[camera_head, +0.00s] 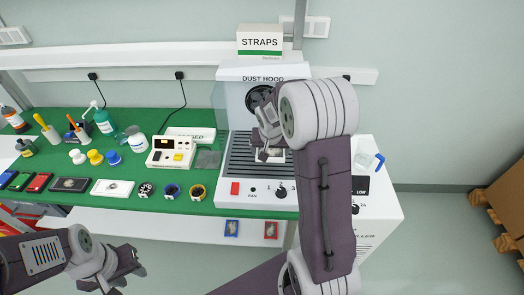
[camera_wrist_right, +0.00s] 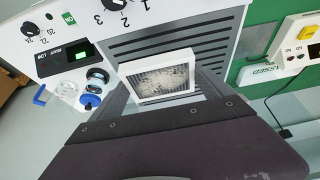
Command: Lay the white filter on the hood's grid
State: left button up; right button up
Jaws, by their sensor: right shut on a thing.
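The hood's front panel has a red switch (camera_head: 235,188) and a knob (camera_head: 281,192). A tester box (camera_head: 171,152) stands left of the hood, among bottles and small parts on the green mat (camera_head: 60,203). A white unit (camera_head: 375,215) stands at the right. A STRAPS box (camera_head: 259,41) sits above.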

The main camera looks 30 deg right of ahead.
jog(key=w+f, duration=0.1)
jog(key=w, duration=0.2)
jog(key=w+d+f+p, duration=0.1)
jog(key=w+f, duration=0.1)
jog(key=w, duration=0.1)
jog(key=w+f, duration=0.2)
jog(key=w, duration=0.1)
jog(key=shift+w+d+f, duration=0.15)
jog(key=shift+d+f, duration=0.05)
jog(key=shift+d, duration=0.2)
notch_tip(320, 180, down, 4)
jog(key=shift+r+p, duration=0.1)
jog(key=shift+p, duration=0.35)
jog(key=shift+f, duration=0.2)
pick_arm(q)
jog(key=shift+w+r, duration=0.6)
jog(key=shift+r, duration=0.35)
pick_arm(e)
jog(key=shift+f+b, duration=0.1)
jog(key=shift+b, duration=0.25)
pick_arm(q)
jog(key=shift+f, duration=0.2)
pick_arm(e)
jog(key=o, duration=1.1)
pick_arm(q)
jog(key=shift+s, duration=0.1)
